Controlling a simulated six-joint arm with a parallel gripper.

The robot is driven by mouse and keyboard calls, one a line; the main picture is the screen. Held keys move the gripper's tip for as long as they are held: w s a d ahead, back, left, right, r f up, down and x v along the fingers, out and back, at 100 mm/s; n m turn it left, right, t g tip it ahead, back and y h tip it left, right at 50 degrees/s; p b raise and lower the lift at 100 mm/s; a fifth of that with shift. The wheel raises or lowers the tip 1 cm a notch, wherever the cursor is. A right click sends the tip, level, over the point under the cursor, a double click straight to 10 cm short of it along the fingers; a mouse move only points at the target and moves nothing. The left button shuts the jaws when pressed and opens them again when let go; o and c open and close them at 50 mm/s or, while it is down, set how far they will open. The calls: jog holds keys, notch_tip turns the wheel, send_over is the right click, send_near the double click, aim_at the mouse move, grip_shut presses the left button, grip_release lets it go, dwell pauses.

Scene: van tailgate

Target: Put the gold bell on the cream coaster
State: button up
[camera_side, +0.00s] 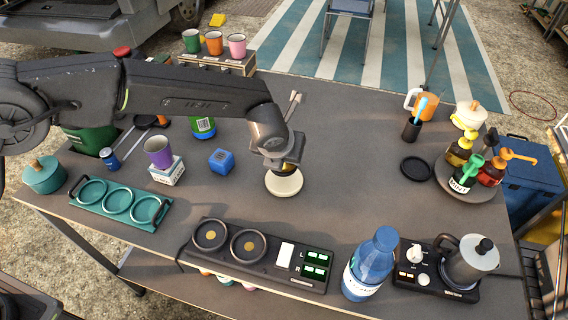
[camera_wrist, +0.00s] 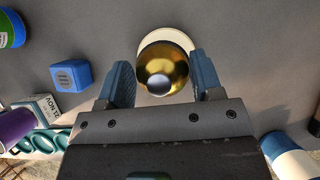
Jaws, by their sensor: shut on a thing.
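The gold bell (camera_wrist: 162,74) is between the two fingers of my gripper (camera_wrist: 161,62), which is shut on it. In the side view my gripper (camera_side: 284,161) hides nearly all of the bell. The cream coaster (camera_side: 284,186) is a round pale disc on the table directly under my gripper. In the wrist view its pale rim (camera_wrist: 168,36) shows behind the bell's far edge. The bell is over the coaster, and I cannot tell whether it touches it.
A blue cube (camera_side: 221,160) and a purple cup (camera_side: 159,152) on a white box stand to the left. A black panel with two rings (camera_side: 262,262) lies in front. A blue bottle (camera_side: 370,265) stands front right. The table right of the coaster is clear.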

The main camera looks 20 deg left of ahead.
jog(key=shift+f, duration=2)
jog(key=o, duration=1)
jog(key=shift+f, duration=0.15)
jog(key=shift+r, duration=0.25)
jog(key=v, duration=1.1)
jog(key=shift+s+r, duration=0.25)
jog(key=shift+r, duration=0.1)
